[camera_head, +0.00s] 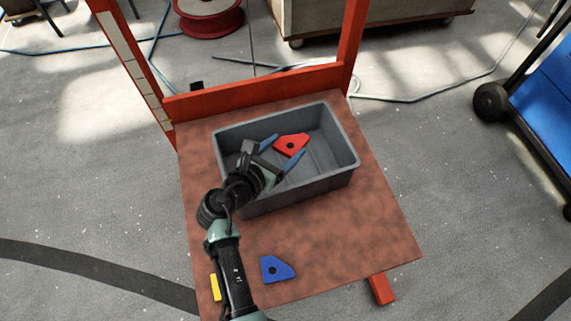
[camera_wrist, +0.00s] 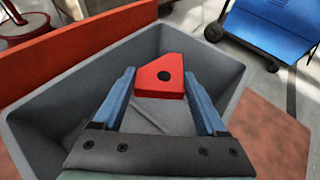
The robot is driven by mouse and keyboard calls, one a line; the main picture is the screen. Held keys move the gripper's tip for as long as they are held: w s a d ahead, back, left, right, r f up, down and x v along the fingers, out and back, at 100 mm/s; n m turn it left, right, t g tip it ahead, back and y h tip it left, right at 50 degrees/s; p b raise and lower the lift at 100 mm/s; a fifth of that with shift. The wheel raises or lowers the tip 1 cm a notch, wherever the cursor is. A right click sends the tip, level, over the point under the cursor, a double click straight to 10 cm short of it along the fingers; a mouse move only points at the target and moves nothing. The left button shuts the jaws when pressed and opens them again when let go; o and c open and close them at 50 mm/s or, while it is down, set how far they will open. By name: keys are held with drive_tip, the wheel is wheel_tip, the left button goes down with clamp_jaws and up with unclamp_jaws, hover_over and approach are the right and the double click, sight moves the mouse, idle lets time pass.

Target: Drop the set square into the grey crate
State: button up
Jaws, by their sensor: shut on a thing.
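The red set square (camera_head: 292,143), a flat red piece with clipped corners and a dark round hole, is held between the blue fingers of my gripper (camera_head: 284,150). In the wrist view the red set square (camera_wrist: 161,75) sits between the fingertips of my gripper (camera_wrist: 160,84), which touch its sides. The grey crate (camera_head: 338,180) stands open on the brown table top. The gripper and the piece are over the crate's opening, inside its outline. The crate's walls (camera_wrist: 222,72) surround them in the wrist view. How high the piece is above the crate floor is hard to tell.
A blue piece of similar shape with a hole (camera_head: 277,269) lies on the table (camera_head: 345,240) near its front edge. A yellow block (camera_head: 215,287) lies beside my arm. A red upright board (camera_head: 250,85) borders the table's back. The table's right front is clear.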

drive_tip(key=o, duration=1.4)
drive_tip(key=p+v, duration=0.3)
drive_tip(key=v, duration=1)
drive_tip(key=shift+p, duration=0.35)
drive_tip(key=shift+f, duration=0.1)
